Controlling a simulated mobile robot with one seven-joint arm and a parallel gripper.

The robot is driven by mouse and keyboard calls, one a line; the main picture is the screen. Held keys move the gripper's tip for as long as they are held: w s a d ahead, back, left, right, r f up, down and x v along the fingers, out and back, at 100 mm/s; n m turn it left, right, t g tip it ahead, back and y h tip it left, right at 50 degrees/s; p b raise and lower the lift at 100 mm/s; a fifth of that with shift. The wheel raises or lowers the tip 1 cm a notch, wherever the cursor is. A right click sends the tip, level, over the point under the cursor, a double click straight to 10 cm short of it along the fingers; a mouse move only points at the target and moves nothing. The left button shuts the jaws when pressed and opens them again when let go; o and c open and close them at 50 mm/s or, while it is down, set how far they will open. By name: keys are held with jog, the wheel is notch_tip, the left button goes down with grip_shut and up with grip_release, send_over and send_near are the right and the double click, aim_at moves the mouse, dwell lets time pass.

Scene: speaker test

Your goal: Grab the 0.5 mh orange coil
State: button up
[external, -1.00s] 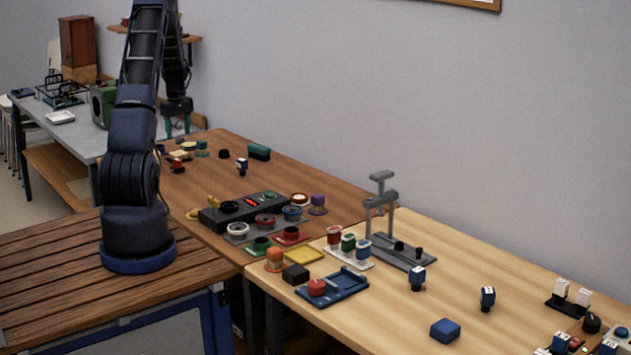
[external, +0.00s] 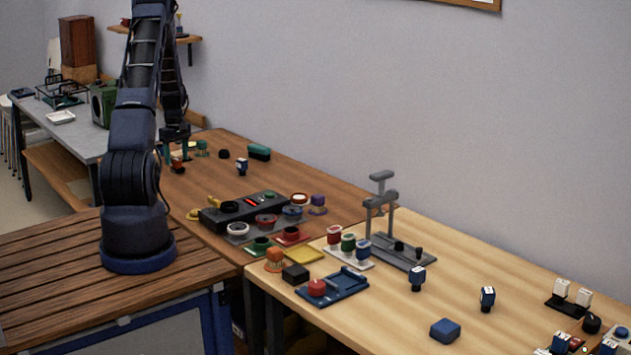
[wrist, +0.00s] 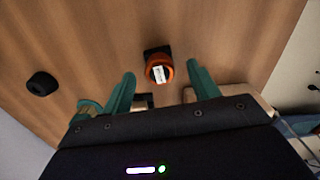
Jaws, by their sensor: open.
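An orange coil (wrist: 160,68) with a white label and a dark base stands on the brown table; its label is too small to read. In the external view it shows as a small orange-and-dark piece (external: 178,166) at the table's far left end. My gripper (wrist: 160,72) is open, with one green finger on each side of the coil in the wrist picture. I cannot tell whether the fingertips are level with it. In the external view my gripper (external: 177,157) is low over the coil and partly hides it.
A black round piece (wrist: 42,84) lies left of the coil in the wrist view. A beige block (wrist: 250,97) is near the right finger. A small blue-and-white part (external: 242,166) and a dark green block (external: 259,152) stand farther right on the table.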

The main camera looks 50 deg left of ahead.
notch_tip(320, 180, down, 3)
jog(key=shift+a+r, duration=0.1)
jog(key=shift+r, duration=0.1)
jog(key=c, duration=1.1)
